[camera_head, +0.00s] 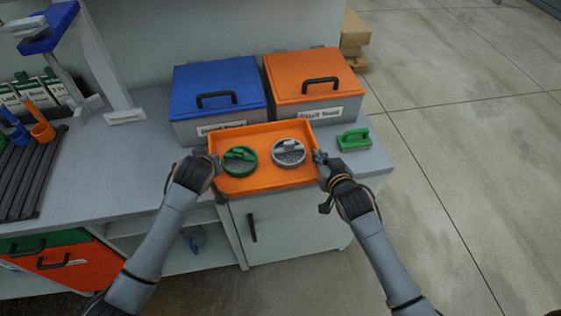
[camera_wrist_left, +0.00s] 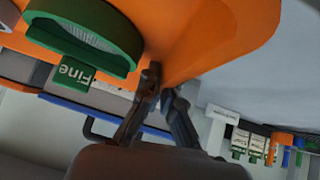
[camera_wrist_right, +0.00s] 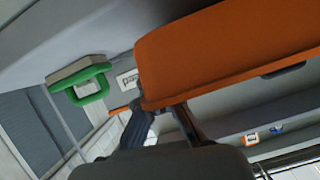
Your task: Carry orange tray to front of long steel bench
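The orange tray (camera_head: 262,183) is at the front edge of the long steel bench (camera_head: 150,165), jutting past that edge; I cannot tell whether it rests or hangs slightly above. It holds a round green strainer (camera_head: 239,161) with a "Fine" tag and a round grey strainer (camera_head: 288,152). My left gripper (camera_head: 212,164) is at the tray's left end, its fingers close together on the wall in the left wrist view (camera_wrist_left: 161,82). My right gripper (camera_head: 320,158) is at the right end; the right wrist view shows its fingers (camera_wrist_right: 166,106) on either side of the wall.
A blue-lidded bin (camera_head: 217,88) and an orange-lidded bin (camera_head: 313,76) stand right behind the tray. A green-handled brush (camera_head: 353,139) lies to its right. A dark slatted rack (camera_head: 30,175) is at the far left. Bare bench lies between rack and tray.

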